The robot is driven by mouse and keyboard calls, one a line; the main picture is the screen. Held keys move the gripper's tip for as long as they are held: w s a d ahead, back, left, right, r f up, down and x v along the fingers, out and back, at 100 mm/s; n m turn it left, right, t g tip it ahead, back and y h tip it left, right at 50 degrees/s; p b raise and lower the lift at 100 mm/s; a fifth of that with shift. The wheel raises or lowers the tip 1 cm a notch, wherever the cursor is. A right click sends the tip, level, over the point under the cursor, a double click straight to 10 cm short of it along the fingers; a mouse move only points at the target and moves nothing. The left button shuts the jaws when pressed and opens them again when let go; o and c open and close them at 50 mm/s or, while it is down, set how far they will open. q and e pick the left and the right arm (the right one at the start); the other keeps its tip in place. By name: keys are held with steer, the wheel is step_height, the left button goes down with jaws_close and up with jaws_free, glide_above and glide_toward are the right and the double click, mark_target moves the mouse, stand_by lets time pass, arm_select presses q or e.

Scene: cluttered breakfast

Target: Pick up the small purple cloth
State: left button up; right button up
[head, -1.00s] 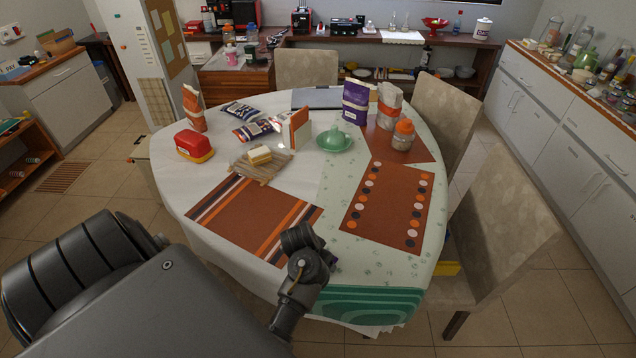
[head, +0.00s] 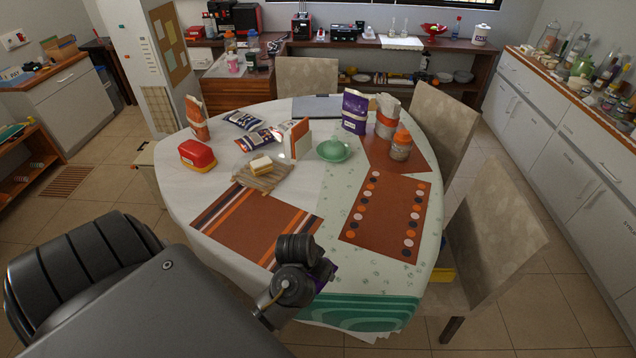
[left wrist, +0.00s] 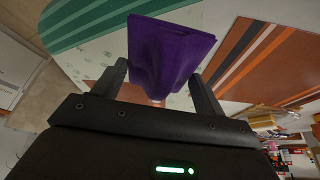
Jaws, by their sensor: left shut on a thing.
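The small purple cloth (left wrist: 168,50) hangs folded between the two fingers of my left gripper (left wrist: 158,72) in the left wrist view. The gripper is shut on it, and the cloth stands out beyond the fingertips. In the head view only a small purple bit of the cloth (head: 332,271) shows beside my left wrist, near the front edge of the table. The left fingers are hidden there by my own wrist. My right gripper is in neither view.
The round table holds a striped orange mat (head: 243,213) and a dotted mat (head: 385,215). A butter board (head: 262,178), red butter dish (head: 197,155), green bowl (head: 332,152) and jar (head: 401,146) stand farther back. Chairs stand at the right (head: 497,225).

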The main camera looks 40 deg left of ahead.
arm_select(q)
steer(key=s+d+r+p, duration=0.4)
steer(key=s+d+p, duration=0.1)
steer(key=s, duration=0.2)
steer(key=shift+s+d+r, duration=0.2)
steer(key=shift+s, duration=0.15)
